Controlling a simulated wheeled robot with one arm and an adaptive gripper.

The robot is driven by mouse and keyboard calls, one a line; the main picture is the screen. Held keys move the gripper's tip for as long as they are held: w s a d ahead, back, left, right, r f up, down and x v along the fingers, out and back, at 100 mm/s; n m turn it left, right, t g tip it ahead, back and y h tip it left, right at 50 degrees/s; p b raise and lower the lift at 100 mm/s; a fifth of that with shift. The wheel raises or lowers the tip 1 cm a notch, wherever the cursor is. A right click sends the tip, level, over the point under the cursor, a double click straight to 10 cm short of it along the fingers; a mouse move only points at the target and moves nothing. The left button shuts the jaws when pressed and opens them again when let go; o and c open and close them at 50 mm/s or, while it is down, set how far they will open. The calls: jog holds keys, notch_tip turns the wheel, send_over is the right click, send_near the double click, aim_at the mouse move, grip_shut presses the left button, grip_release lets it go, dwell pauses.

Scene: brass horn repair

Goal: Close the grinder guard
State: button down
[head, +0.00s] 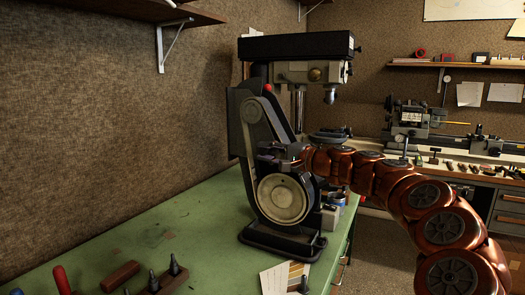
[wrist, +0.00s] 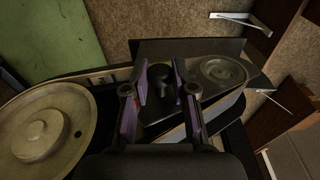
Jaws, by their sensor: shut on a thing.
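The belt grinder (head: 252,128) stands upright on the green bench, with a large pale round wheel (head: 282,200) low on its front. In the wrist view the large wheel (wrist: 42,130) fills the left side and a dark grey plate with a smaller round shape (wrist: 225,70) lies ahead. My gripper (head: 275,155) is at the grinder's middle, just above the large wheel. Its two fingers (wrist: 163,80) are closed around a dark round knob (wrist: 166,76) in front of the plate. I cannot tell clearly which panel is the guard or how far it stands open.
A drill press (head: 318,70) stands close behind the grinder. The green bench (head: 180,222) is clear left of the grinder; dark wooden blocks (head: 120,276) lie at its front. A lathe (head: 412,125) stands at the back right. A wall shelf (head: 150,22) hangs upper left.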

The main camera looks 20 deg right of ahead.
jog(key=shift+w+d, duration=0.4)
jog(key=shift+d, duration=0.5)
jog(key=c, duration=1.2)
grip_release()
jog(key=shift+w+d, duration=0.1)
jog(key=shift+d, duration=0.05)
jog(key=shift+o, duration=1.2)
jog(key=shift+a, duration=0.2)
jog(key=v, duration=1.2)
